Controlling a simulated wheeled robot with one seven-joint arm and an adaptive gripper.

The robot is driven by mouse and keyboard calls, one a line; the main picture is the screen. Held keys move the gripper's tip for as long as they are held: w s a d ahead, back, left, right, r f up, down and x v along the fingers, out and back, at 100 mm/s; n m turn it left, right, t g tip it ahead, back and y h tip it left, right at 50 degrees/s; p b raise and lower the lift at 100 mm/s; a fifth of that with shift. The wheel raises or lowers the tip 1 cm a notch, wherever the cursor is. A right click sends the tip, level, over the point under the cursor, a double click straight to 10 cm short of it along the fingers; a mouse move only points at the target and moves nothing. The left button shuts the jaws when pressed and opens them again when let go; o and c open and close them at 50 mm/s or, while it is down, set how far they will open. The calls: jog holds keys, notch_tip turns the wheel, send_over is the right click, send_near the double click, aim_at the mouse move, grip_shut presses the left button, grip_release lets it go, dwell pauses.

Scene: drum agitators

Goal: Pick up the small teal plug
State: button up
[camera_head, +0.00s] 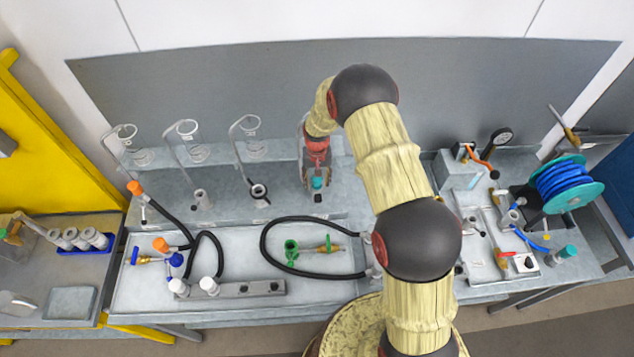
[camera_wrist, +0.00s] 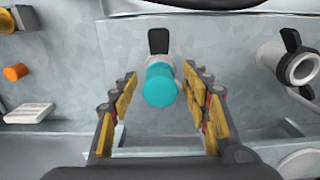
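The small teal plug (camera_wrist: 160,86) is a short round-topped cylinder seated on a pale fitting with a black lever behind it. It stands between the two fingers of my gripper (camera_wrist: 158,92), with a visible gap on both sides. My gripper is open around it. In the head view the teal plug (camera_head: 317,183) shows just below my gripper (camera_head: 316,172), on the raised back ledge. I cannot tell the exact height of the fingertips against the plug.
A pale valve fitting (camera_wrist: 298,66) stands to the right in the wrist view, and an orange cap (camera_wrist: 15,73) lies to the left. Glass vessels (camera_head: 187,148) stand left along the ledge. A black hose (camera_head: 300,221) loops in front, and a blue hose reel (camera_head: 560,184) is at right.

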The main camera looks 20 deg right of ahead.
jog(key=c, duration=1)
jog(key=shift+r, duration=0.1)
jog(key=shift+r+b, duration=0.3)
jog(key=shift+r, duration=0.1)
notch_tip(320, 180, up, 2)
jog(key=shift+r+b, duration=0.1)
jog(key=shift+b, duration=0.4)
jog(key=s+r+b, duration=0.1)
jog(key=s+r, duration=0.2)
jog(key=s, duration=0.1)
jog(key=s+r+b, duration=0.1)
jog(key=s+r, duration=0.2)
jog(key=s, duration=0.2)
jog(key=s+d+r, duration=0.1)
jog(key=s+r, duration=0.3)
jog(key=s, duration=0.1)
jog(key=shift+b, duration=0.4)
